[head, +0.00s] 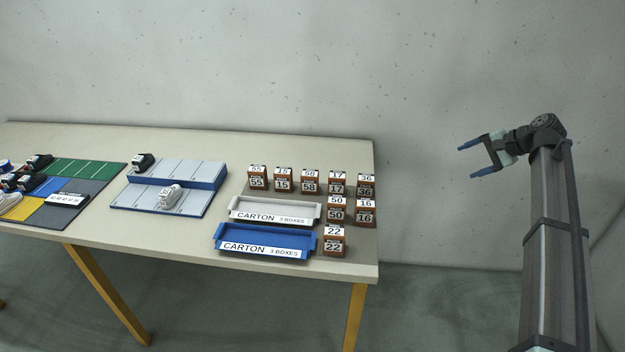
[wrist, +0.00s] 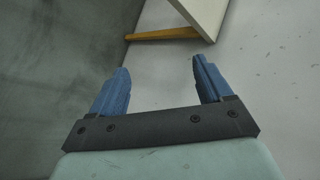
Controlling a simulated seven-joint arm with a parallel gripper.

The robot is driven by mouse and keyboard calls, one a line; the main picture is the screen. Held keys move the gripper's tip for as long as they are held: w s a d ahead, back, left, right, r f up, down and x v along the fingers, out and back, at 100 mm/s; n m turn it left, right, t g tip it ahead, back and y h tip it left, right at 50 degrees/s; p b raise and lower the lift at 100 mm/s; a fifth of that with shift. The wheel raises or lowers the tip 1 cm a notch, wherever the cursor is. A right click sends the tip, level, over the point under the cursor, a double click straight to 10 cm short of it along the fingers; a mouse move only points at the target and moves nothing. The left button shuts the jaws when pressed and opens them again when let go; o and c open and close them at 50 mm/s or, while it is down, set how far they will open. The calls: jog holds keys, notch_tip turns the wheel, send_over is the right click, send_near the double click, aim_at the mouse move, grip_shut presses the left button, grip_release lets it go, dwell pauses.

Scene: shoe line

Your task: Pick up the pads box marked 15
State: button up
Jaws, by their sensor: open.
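The pads box marked 15 (head: 282,181) is a small brown box with white number labels. It stands upright in the back row on the table, between the box marked 55 (head: 257,179) and the box marked 58 (head: 310,183). My gripper (head: 468,160) is open and empty, in the air off the table's right end, well away from the boxes. In the wrist view its blue fingers (wrist: 160,82) are apart with nothing between them. The box marked 15 does not show in the wrist view.
Boxes marked 17 (head: 337,184), 36 (head: 365,187), 50 (head: 335,210), 16 (head: 365,214) and 22 (head: 333,243) stand nearby. A grey carton tray (head: 234,205) and a blue carton tray (head: 222,239) lie in front. Shoes stand on racks and mats further left. The table's right edge (head: 376,220) is near the boxes.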

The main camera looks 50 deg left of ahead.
jog(key=s+a+r+n, duration=0.3)
jog(key=a+n, duration=0.1)
jog(key=a, duration=0.4)
jog(key=n+g+h, duration=0.2)
jog(key=n+h, duration=0.4)
jog(key=n, duration=1.7)
send_near(284, 170)
jog(key=shift+y, duration=0.3)
jog(key=x, duration=1.2)
jog(key=shift+s+d+f, duration=0.1)
jog(key=shift+d+f, duration=0.1)
jog(key=shift+f, duration=0.05)
jog(key=shift+c, duration=0.2)
jog(key=c, duration=1)
